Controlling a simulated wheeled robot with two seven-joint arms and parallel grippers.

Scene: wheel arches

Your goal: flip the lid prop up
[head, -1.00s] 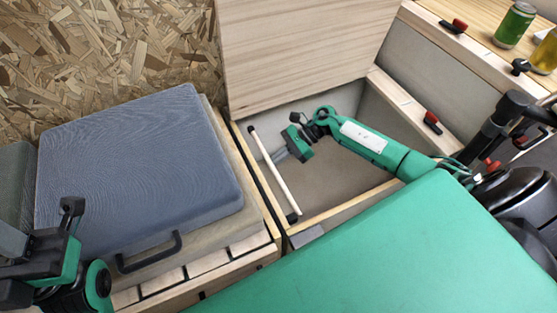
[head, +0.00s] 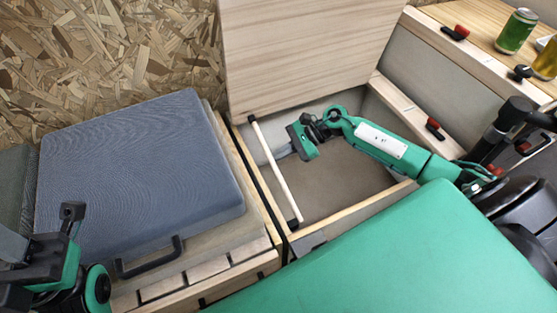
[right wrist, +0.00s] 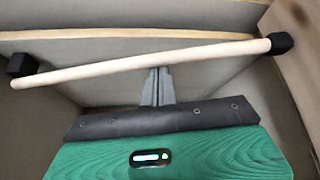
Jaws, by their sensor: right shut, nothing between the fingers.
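The lid prop (head: 275,172) is a pale wooden rod with black ends, lying slanted along the left side of the open box. It also shows in the right wrist view (right wrist: 130,65), crossing the picture from left to right. The wooden lid (head: 310,50) stands raised at the back of the box. My right gripper (head: 285,152) is inside the box, just right of the rod. In the right wrist view its shut, empty fingers (right wrist: 157,75) point at the rod; I cannot tell whether they touch it. My left gripper (head: 72,215) is at the lower left; its fingers are unclear.
A grey-blue cushion (head: 140,165) with a black handle lies on the bench left of the box. A green panel (head: 390,265) fills the front. A green can (head: 516,30) and red-black clamps stand at the right. The box floor (head: 335,190) is clear.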

